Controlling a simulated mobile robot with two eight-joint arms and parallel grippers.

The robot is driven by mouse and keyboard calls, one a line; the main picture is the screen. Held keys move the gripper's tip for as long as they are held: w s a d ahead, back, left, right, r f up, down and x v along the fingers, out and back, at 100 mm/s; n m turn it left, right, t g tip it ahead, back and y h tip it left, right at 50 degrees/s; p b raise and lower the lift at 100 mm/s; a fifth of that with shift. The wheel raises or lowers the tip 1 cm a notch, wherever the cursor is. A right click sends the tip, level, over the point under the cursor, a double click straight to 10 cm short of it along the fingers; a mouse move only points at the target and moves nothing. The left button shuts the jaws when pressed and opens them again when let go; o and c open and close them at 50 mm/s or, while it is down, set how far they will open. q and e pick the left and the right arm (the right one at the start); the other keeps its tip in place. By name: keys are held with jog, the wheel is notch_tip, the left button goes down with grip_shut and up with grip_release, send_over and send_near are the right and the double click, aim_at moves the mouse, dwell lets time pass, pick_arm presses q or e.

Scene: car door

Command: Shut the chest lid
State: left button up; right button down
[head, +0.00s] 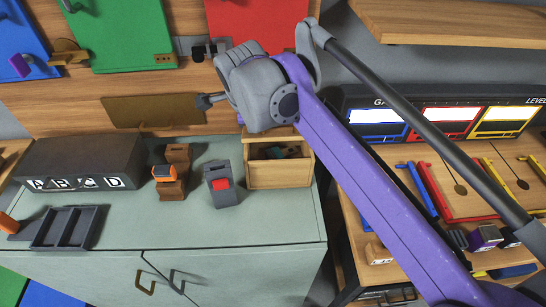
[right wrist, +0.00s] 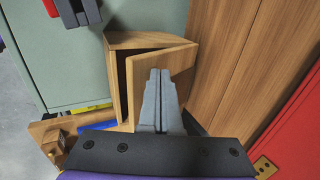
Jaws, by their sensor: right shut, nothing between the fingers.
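The wooden chest (head: 280,177) stands at the right end of the grey-green cabinet top. Its inside is partly visible, with dark and teal contents. In the right wrist view the chest (right wrist: 143,40) shows a dark gap beside a tilted wooden panel (right wrist: 178,62), which looks like the lid standing open. My right gripper (right wrist: 160,76) is shut and empty, with its fingers in front of that panel. I cannot tell whether they touch it. My left gripper is not in view.
Left of the chest stand a grey device with a red button (head: 221,184), an orange-and-brown block (head: 165,173) and a dark lettered box (head: 80,162). A grey tray (head: 68,227) lies at front left. A wooden workbench (head: 376,226) is right of the cabinet. The cabinet's front area is clear.

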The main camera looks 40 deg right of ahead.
aim_at(251, 138)
jog(key=shift+s+a+f+b, duration=0.15)
jog(key=shift+f+b, duration=0.05)
jog(key=shift+f, duration=0.35)
jog(key=shift+s+a+f+b, duration=0.1)
jog(key=shift+s+f+b, duration=0.15)
jog(key=shift+f, duration=0.25)
jog(key=shift+s+a+f+b, duration=0.1)
jog(key=shift+a+f+b, duration=0.1)
jog(key=shift+f, duration=0.45)
jog(key=shift+f, duration=0.5)
notch_tip(251, 138, up, 7)
jog(key=p, duration=0.5)
jog(key=shift+r+p, duration=0.1)
jog(key=shift+p, duration=0.2)
